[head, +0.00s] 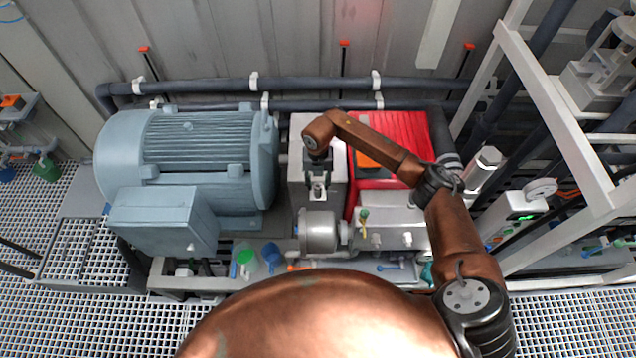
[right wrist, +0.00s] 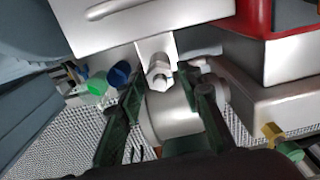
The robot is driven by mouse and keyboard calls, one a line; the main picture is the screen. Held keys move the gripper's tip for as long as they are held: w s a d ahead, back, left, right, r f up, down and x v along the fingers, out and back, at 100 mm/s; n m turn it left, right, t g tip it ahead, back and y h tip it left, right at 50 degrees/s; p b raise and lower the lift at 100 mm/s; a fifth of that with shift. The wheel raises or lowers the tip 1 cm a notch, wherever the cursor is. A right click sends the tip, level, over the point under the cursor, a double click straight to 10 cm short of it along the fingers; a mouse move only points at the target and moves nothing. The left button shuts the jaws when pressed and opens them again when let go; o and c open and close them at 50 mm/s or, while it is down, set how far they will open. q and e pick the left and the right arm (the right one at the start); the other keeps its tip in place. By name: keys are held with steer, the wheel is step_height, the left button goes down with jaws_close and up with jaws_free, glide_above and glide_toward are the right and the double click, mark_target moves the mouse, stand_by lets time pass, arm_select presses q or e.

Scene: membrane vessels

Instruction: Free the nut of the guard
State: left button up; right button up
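The guard is the light-grey box (head: 300,168) between the blue-grey motor and the red-covered unit; its pale front face also shows in the right wrist view (right wrist: 150,22). A silver hex nut (right wrist: 159,76) sits on a light tab at the guard's lower edge. My right gripper (head: 318,184) points down in front of the guard. In the right wrist view its dark fingers (right wrist: 161,78) stand apart on either side of the nut, with a gap visible at each side. It is open and holds nothing. My left gripper is not in view.
The motor (head: 190,160) stands left, the red cover (head: 408,135) right. A grey cylinder (head: 319,232) lies just below the nut. Green and blue caps (head: 247,262) are on the lower frame. White posts and pipes (head: 565,80) crowd the right side.

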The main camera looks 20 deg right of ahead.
jaws_close()
steer(key=shift+n, duration=0.3)
steer(key=shift+n+b, duration=0.75)
steer(key=shift+n, duration=0.25)
steer(key=n+b, duration=0.2)
steer(key=n, duration=0.2)
steer(key=shift+f+n, duration=0.1)
steer(key=shift+n, duration=0.2)
steer(key=n+b, duration=0.2)
steer(key=n, duration=0.1)
steer(key=shift+n+b, duration=0.7)
steer(key=shift+n, duration=1.2)
